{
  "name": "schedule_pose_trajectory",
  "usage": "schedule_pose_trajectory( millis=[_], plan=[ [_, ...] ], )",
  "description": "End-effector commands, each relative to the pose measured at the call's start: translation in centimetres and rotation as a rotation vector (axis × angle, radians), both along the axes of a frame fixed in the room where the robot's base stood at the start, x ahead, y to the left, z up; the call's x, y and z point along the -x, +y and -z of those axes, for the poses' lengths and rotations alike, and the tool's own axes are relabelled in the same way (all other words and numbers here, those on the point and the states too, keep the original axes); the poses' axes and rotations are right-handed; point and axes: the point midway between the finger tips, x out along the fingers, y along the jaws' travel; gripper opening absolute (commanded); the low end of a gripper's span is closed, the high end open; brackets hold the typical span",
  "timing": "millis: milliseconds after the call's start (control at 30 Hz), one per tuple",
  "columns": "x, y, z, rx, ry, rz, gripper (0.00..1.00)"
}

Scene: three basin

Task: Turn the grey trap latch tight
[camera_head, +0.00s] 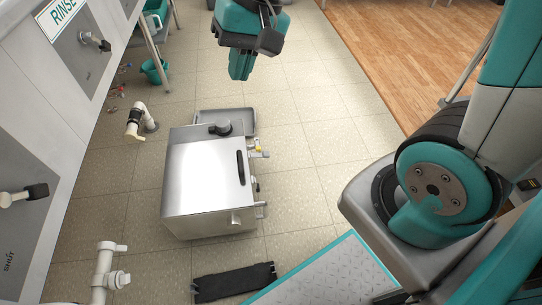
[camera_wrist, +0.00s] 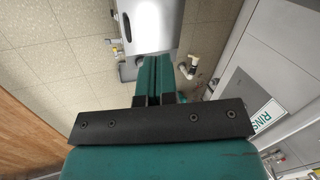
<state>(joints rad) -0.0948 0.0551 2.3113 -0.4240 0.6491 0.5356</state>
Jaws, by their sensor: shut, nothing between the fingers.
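The trap appears to be the steel box (camera_head: 202,185) on the tiled floor, its lid carrying a long black handle (camera_head: 240,167). It also shows at the top of the wrist view (camera_wrist: 154,25). Small fittings sit along its right side: a yellow piece (camera_head: 257,146) with a light grey piece (camera_head: 260,154) beside it, and another grey fitting (camera_head: 261,210) near the front corner. Which is the grey latch, and how far it is turned, I cannot tell. My gripper (camera_head: 240,76) is shut and empty, in the air beyond the box; its fingers (camera_wrist: 154,70) touch nothing visible.
A shallow steel tray (camera_head: 240,116) and a black round fitting (camera_head: 220,128) are at the box's far end. White pipes (camera_head: 136,122) (camera_head: 105,270) rise at left. A black mat-like piece (camera_head: 235,281) lies in front. Floor right of the box is clear.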

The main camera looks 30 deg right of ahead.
Motion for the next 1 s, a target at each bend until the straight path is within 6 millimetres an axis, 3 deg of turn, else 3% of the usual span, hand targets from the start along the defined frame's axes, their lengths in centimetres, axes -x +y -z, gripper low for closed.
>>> schedule_pose_trajectory(
  millis=[33,200,300,400,500,633,833,1000],
  plan=[
    [-3.3,-1.7,6.5,0.0,0.064,0.19,0.0],
    [-12.0,-8.4,20.2,-0.013,0.244,0.835,0.0],
    [-15.2,-12.5,28.0,-0.027,0.333,1.164,0.0],
    [-17.0,-16.0,34.2,-0.042,0.399,1.422,0.0],
    [-17.7,-18.3,38.3,-0.052,0.444,1.6,0.0],
    [-18.1,-19.7,40.9,-0.061,0.472,1.714,0.0],
    [-18.3,-19.4,43.5,-0.062,0.479,1.735,0.0],
    [-18.6,-18.5,47.2,-0.06,0.48,1.732,0.0]
  ],
)
